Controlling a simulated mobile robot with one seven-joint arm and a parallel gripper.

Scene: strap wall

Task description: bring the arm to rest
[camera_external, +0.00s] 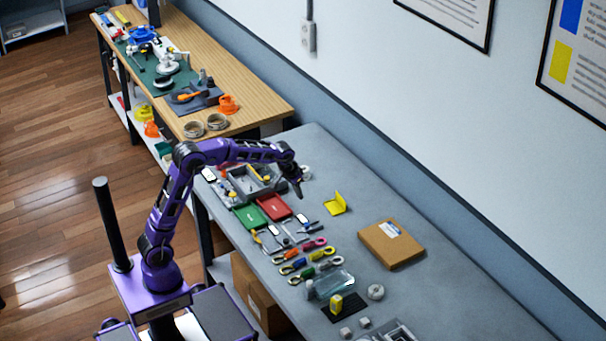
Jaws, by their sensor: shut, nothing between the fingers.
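My purple and black arm reaches from its base over the grey table (440,300). My gripper (299,191) points down above the table, to the right of the grey organiser tray (236,192). It is small in this view, but its fingers look shut with nothing held. The gap between the fingertips and the table top is hard to judge. A red flat case (274,207) and a green flat case (249,217) lie just below and left of the gripper.
A yellow folded holder (336,204) and a cardboard box (391,244) lie to the right. Several coloured straps (307,260) and a clear container (330,284) lie in front. A wooden bench (255,98) with tools stands behind. The wall (420,110) borders the table's far side.

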